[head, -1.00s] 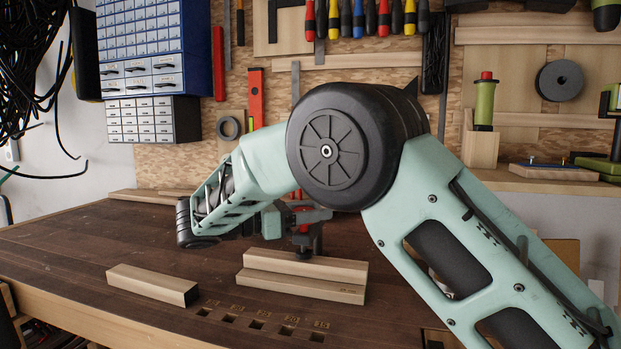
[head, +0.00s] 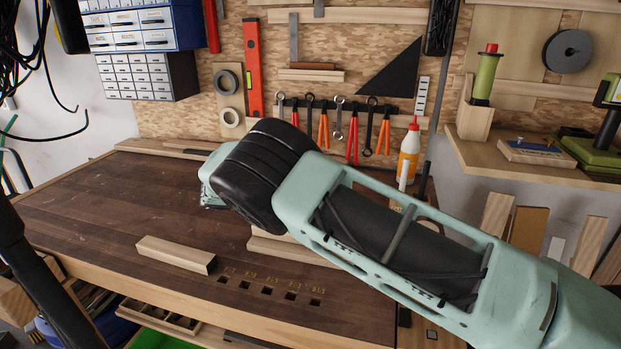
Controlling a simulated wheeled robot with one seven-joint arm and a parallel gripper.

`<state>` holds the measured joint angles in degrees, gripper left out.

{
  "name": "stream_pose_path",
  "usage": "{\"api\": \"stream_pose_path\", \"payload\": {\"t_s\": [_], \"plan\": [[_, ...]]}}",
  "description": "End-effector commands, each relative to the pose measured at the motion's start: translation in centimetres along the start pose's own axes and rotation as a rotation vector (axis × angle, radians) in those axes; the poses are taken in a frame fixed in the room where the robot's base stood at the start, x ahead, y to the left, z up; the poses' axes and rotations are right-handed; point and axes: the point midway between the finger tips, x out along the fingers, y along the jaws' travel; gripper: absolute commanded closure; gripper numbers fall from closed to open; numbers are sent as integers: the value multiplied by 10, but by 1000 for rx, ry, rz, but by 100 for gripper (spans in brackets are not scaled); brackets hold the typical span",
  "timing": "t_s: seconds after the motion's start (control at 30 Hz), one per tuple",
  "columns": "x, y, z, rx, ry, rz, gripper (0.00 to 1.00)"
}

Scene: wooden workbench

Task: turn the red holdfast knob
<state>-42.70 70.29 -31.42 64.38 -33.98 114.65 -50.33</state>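The red holdfast knob is hidden behind my arm in the head view. Parts of the stacked pale wooden boards (head: 268,247) show on the workbench (head: 95,215), just below my arm's dark joint. The rest of the boards is covered by my arm. My gripper does not show; only links of my arm are in view, reaching from the lower right across the bench. I cannot tell how my gripper stands to the knob.
A loose wooden block (head: 175,254) lies left of the boards, near a row of square bench holes. A glue bottle (head: 409,152) stands at the back right. Tools hang on the back wall. The left part of the bench top is clear.

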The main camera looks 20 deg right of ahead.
Motion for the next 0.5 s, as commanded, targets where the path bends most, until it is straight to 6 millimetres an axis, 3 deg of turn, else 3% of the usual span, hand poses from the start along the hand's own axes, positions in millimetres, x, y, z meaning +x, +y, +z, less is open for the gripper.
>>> {"api": "stream_pose_path", "payload": {"t_s": [0.5], "plan": [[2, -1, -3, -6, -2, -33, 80]]}}
